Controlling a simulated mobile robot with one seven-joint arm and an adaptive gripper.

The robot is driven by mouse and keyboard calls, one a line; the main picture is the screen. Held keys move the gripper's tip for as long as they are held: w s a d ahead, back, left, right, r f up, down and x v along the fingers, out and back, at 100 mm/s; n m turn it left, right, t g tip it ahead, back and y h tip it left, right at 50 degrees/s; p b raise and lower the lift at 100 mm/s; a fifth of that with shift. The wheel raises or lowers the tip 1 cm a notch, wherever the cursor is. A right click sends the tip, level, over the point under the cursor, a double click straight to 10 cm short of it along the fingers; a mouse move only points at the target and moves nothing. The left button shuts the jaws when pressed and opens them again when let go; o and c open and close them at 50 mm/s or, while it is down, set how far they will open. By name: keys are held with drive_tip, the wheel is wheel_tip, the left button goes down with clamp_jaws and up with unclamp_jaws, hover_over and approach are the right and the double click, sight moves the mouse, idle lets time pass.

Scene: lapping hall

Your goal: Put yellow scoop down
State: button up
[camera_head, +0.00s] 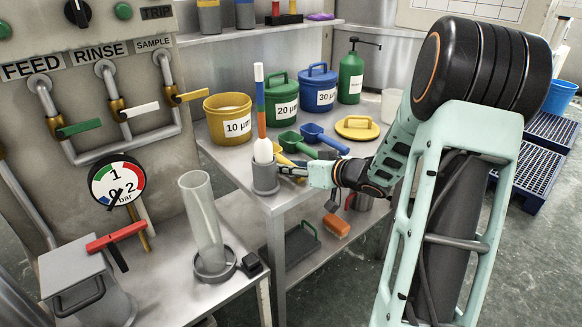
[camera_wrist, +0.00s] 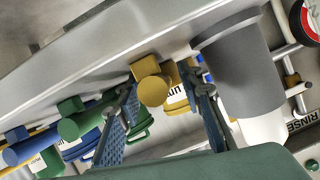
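The yellow scoop (camera_head: 284,160) lies near the front left of the bench, partly hidden behind my gripper in the head view. In the wrist view its round yellow handle end (camera_wrist: 152,90) is between my two fingers, nearer the left one. My gripper (camera_head: 290,171) is at the bench's front edge, just right of a grey cup. In the wrist view my gripper (camera_wrist: 165,115) has its fingers well apart, with a clear gap between the handle and the right finger. Whether the left finger touches the handle I cannot tell.
The grey cup (camera_head: 265,180) holds a white-based, coloured stick and stands close beside my right finger in the wrist view (camera_wrist: 238,75). A green scoop (camera_head: 297,142) and blue scoop (camera_head: 325,138) lie beside the yellow one. The yellow tub (camera_head: 228,128) and yellow lid (camera_head: 357,128) are behind.

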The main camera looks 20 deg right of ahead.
drive_tip(key=shift+r, duration=0.1)
drive_tip(key=shift+s+d+r, duration=0.1)
drive_tip(key=shift+s+r, duration=0.1)
drive_tip(key=p+v, duration=0.3)
drive_tip(key=v, duration=0.8)
drive_tip(key=shift+s+p, duration=0.25)
drive_tip(key=shift+p, duration=0.05)
drive_tip(key=shift+d+r, duration=0.1)
drive_tip(key=shift+d, duration=0.05)
